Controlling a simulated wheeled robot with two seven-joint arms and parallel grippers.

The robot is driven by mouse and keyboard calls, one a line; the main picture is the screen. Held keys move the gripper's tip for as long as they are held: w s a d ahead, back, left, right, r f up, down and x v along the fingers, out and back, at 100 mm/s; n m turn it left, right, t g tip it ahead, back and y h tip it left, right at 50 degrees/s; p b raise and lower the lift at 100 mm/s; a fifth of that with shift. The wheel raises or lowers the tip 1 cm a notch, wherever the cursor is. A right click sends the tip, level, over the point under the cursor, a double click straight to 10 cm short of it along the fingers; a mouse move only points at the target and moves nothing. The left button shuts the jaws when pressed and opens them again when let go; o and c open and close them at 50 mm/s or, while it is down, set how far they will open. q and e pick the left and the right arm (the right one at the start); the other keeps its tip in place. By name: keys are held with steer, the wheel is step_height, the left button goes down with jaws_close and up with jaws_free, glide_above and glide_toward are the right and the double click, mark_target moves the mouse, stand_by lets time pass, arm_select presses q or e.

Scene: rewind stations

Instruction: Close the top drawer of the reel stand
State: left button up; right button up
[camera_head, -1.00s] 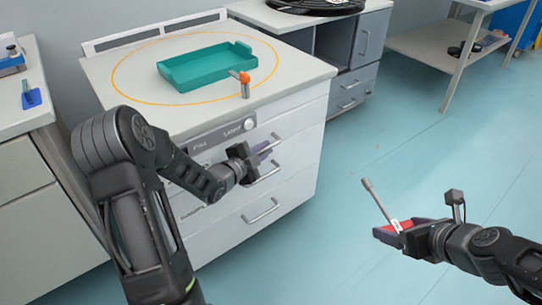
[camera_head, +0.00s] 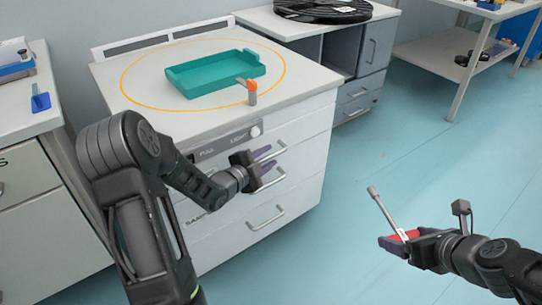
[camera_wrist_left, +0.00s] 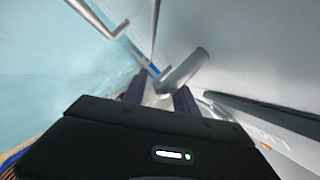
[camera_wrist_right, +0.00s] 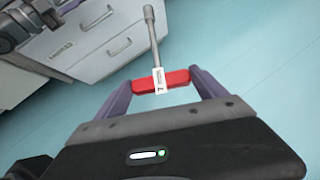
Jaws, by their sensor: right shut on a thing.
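The reel stand (camera_head: 205,262) is a white cabinet with several drawers and a grey top. Its top drawer (camera_head: 308,127) has a bar handle (camera_head: 270,153); whether it stands slightly out is unclear. My left gripper (camera_head: 268,166) is at the front of the stand by the upper handles. In the left wrist view its fingers (camera_wrist_left: 158,96) are apart, with a handle (camera_wrist_left: 184,68) just ahead of or between them; contact is unclear. My right gripper (camera_wrist_right: 161,82) is shut on the red handle of a tool (camera_wrist_right: 174,79) with a grey shaft and white label, held clear of the stand.
A teal tray (camera_head: 215,84) and an orange-topped peg (camera_head: 252,93) are on the stand's top. A grey cabinet with a black reel (camera_head: 322,10) stands behind right. A counter (camera_head: 25,110) is at left. The floor at right is open.

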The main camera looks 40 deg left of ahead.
arm_select(q)
steer(key=p+v, duration=0.1)
steer(key=v, duration=1)
steer(key=shift+p, duration=0.35)
